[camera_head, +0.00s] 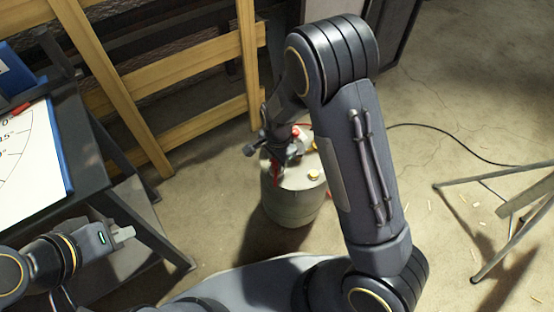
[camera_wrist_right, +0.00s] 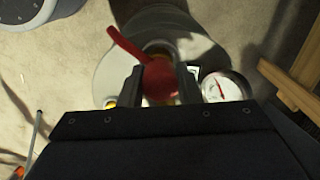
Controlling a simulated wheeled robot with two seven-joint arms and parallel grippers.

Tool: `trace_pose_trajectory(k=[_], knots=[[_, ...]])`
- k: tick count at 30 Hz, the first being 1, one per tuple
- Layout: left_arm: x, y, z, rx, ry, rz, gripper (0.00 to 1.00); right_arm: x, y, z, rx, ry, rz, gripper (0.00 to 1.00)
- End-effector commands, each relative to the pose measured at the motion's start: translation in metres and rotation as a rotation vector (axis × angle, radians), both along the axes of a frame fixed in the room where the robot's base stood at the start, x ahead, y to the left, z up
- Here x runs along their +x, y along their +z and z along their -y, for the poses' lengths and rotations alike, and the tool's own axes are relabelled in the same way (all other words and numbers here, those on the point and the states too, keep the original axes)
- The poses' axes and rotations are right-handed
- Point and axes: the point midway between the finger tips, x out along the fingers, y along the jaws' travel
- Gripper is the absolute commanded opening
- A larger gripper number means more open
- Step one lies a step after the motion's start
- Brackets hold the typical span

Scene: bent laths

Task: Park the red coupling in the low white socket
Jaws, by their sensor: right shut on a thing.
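My right gripper (camera_wrist_right: 160,88) is shut on a red part, which I take for the red coupling (camera_wrist_right: 158,78). A red hose-like or lever-like piece (camera_wrist_right: 126,44) runs from it to the upper left in the wrist view. In the head view my right gripper (camera_head: 280,153) is over the top of a pale grey tank (camera_head: 290,207), and red shows beside it; my arm hides part of this. Whether the coupling is joined to the tank cannot be told. I cannot make out the low white socket. My left gripper (camera_head: 122,234) is at the lower left, away from the tank.
A round gauge (camera_wrist_right: 223,87) is close right of the gripper in the wrist view. A wooden frame (camera_head: 190,75) stands behind, a dark table (camera_head: 85,165) left, and a metal-legged stand (camera_head: 500,215) right. A black cable (camera_head: 440,130) crosses the floor.

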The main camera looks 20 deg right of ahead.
Motion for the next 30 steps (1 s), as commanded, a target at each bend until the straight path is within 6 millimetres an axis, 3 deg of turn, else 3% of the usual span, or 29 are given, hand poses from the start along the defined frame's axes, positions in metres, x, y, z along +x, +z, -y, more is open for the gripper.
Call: trace_pose_trajectory(k=[13, 14, 19, 30], knots=[[0.0000, 0.0021, 0.0000, 0.000, 0.000, 0.000, 0.00, 0.0001, -0.0008, 0.0000, 0.000, 0.000, 0.001, 0.06], [0.0000, 0.0021, 0.0000, 0.000, 0.000, 0.000, 0.00, 0.0001, -0.0008, 0.0000, 0.000, 0.000, 0.001, 0.32], [0.0000, 0.0021, 0.0000, 0.000, 0.000, 0.000, 0.00, 0.0001, -0.0008, 0.0000, 0.000, 0.000, 0.000, 0.54], [0.0000, 0.0062, 0.0000, 0.000, 0.000, 0.000, 0.00, 0.0002, 0.0070, 0.0000, 0.000, 0.000, 0.001, 0.56]])
